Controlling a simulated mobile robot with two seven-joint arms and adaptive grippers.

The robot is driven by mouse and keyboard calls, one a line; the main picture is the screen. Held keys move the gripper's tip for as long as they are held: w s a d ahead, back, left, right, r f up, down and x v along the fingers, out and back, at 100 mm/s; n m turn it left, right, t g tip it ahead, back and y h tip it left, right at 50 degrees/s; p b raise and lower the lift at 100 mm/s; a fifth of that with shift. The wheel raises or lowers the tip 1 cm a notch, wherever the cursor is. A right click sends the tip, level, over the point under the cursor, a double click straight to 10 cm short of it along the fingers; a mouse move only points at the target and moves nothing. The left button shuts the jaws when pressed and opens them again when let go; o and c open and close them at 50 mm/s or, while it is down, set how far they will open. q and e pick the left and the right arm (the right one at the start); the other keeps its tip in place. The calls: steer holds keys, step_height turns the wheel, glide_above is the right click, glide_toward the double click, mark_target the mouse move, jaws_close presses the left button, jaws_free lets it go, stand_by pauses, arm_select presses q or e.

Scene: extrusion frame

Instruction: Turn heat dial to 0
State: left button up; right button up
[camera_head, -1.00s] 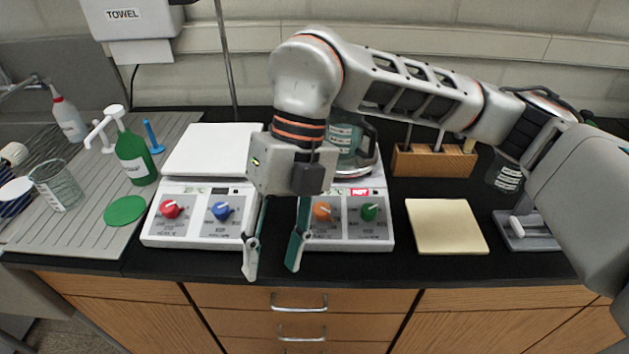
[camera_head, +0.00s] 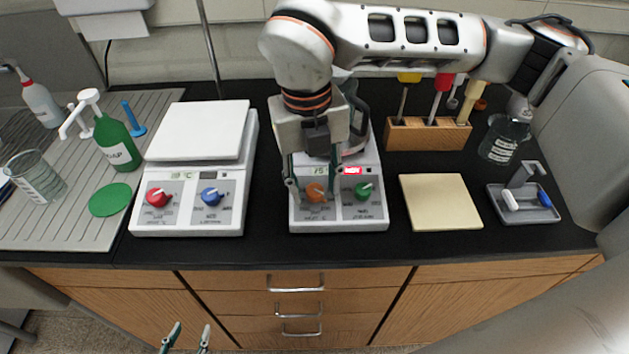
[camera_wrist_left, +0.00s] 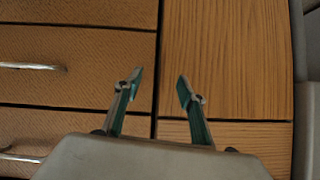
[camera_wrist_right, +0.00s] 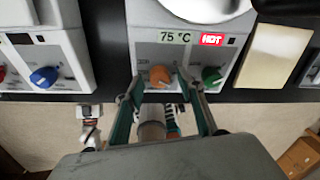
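The right hot plate (camera_head: 300,222) has an orange dial (camera_head: 316,193) under its temperature display, a green dial (camera_head: 364,192) to the right and a lit red HOT sign (camera_head: 352,170). In the right wrist view the display (camera_wrist_right: 174,37) reads 75 °C. My right gripper (camera_head: 314,184) is open, pointing down over this plate, with its fingers on either side of the orange dial, which also shows in the right wrist view (camera_wrist_right: 160,76). I cannot tell whether they touch it. My left gripper (camera_head: 186,338) is open and empty, low in front of the drawers; its fingers show in its wrist view (camera_wrist_left: 158,85).
The left hot plate (camera_head: 140,226) has a red dial (camera_head: 158,195) and a blue dial (camera_head: 211,196). A glass vessel (camera_head: 358,105) on the right plate is partly hidden by my arm. A beige pad (camera_head: 440,202), a grey tray (camera_head: 528,207) and a wooden tool block (camera_head: 428,135) lie right.

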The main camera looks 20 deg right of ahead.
steer(key=shift+f, duration=0.3)
jaws_close()
